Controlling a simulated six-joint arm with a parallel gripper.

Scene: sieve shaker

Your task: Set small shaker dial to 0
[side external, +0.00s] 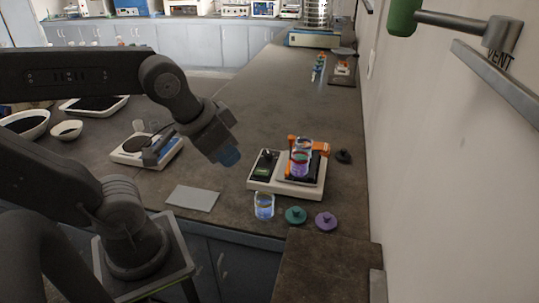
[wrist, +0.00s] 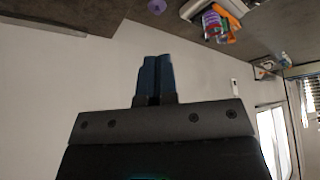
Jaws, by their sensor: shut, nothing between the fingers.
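The small shaker (side external: 258,185) is a white box on the bench in the side view. Its left part has a dark control panel (side external: 264,163) with a green patch; the dial's setting is too small to read. Orange clamps (side external: 320,147) hold a vessel of purple liquid (side external: 300,163) on its platform. My gripper (side external: 230,158), with blue fingers, is in the air to the left of the shaker, apart from it. In the wrist view the fingers (wrist: 155,75) are together and empty. Part of the shaker (wrist: 197,8) shows at that view's top edge.
A beaker (side external: 264,206), a green lid (side external: 296,215) and a purple lid (side external: 326,221) stand in front of the shaker. A black knob-like lid (side external: 343,156) lies right of it, near the wall. A balance (side external: 135,157) and a grey pad (side external: 193,198) are to the left.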

